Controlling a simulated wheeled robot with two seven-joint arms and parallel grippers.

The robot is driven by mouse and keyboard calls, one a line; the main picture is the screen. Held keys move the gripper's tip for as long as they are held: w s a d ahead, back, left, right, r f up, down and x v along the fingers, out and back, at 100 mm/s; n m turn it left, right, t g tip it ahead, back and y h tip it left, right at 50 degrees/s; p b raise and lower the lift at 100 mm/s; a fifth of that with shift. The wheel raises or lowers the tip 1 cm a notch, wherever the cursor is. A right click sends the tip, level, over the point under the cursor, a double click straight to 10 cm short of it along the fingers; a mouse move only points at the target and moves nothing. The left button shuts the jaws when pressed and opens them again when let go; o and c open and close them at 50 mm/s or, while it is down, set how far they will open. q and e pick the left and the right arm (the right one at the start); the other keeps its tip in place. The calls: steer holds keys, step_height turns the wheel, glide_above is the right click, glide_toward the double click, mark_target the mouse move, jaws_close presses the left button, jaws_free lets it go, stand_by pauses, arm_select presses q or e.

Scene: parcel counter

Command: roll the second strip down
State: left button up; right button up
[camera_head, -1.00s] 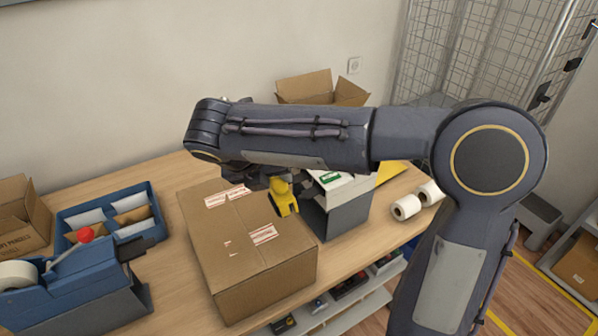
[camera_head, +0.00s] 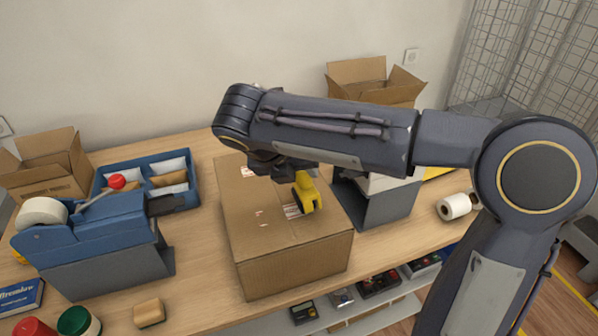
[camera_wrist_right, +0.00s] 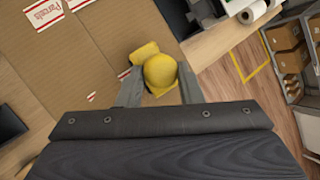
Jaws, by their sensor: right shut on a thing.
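A closed brown cardboard box (camera_head: 255,240) stands on the table with red-and-white printed strips on its top. One strip (camera_head: 292,211) lies near the front right, partly covered by a yellow hand tool (camera_head: 307,193); another strip (camera_head: 248,172) is farther back, partly hidden by my arm. My right gripper (camera_wrist_right: 160,92) is shut on the yellow tool's round knob (camera_wrist_right: 160,71). The tool is at the box top; whether it touches cannot be told. My left gripper is not in view.
A blue tape dispenser (camera_head: 95,230) with a red knob and a blue tray (camera_head: 193,200) stand left of the box. An open carton (camera_head: 350,72) is behind.

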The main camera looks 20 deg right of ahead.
stand_by(0.4)
steer(key=shift+s, duration=0.8)
steer(key=shift+f, duration=0.7)
steer(key=shift+a, duration=0.15)
steer(key=shift+a+p, duration=0.75)
steer(key=shift+a, duration=0.6)
steer(key=shift+s+a, duration=0.1)
